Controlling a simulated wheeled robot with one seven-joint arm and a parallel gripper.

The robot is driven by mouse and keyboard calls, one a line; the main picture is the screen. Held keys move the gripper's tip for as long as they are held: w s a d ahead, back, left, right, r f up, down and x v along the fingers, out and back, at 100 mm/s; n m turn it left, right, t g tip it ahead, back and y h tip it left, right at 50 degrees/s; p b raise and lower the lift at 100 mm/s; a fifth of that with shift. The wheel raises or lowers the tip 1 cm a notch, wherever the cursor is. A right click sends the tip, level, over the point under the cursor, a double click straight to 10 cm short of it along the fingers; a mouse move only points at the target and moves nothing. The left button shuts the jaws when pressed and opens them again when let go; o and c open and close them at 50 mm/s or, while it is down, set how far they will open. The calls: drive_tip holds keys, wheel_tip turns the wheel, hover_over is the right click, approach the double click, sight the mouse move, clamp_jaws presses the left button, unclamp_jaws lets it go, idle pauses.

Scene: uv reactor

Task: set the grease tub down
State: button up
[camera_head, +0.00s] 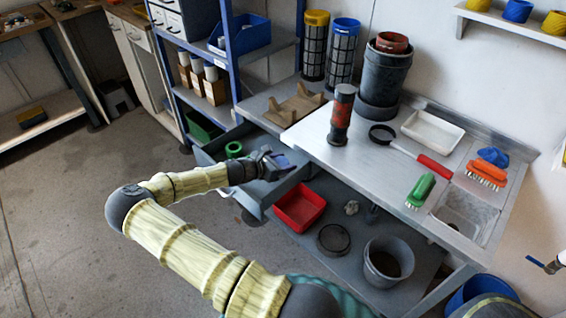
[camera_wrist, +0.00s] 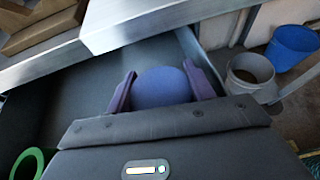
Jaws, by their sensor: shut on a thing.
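My gripper (camera_head: 274,162) is inside or just above an open grey drawer (camera_head: 262,197) under the workbench. In the wrist view, its two purple fingers (camera_wrist: 163,88) are shut on a rounded blue thing, which I take to be the grease tub (camera_wrist: 163,82). Only the tub's top shows, between the fingers; its lower part is hidden. In the head view the tub is mostly hidden by my gripper. I cannot tell whether it touches the drawer floor (camera_wrist: 75,92).
A green ring (camera_head: 233,149) lies in the drawer, left of my gripper. The workbench top (camera_head: 365,165) overhangs the drawer's back. A red tray (camera_head: 299,207) and a grey bucket (camera_head: 388,262) stand on the lower shelf. A blue shelf rack (camera_head: 229,60) stands behind.

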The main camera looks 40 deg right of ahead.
drive_tip(key=shift+f, duration=0.55)
drive_tip(key=o, duration=1)
drive_tip(key=shift+r, duration=0.55)
drive_tip(key=v, duration=1.2)
drive_tip(key=shift+s+a+p, duration=0.1)
drive_tip(key=shift+p, duration=0.3)
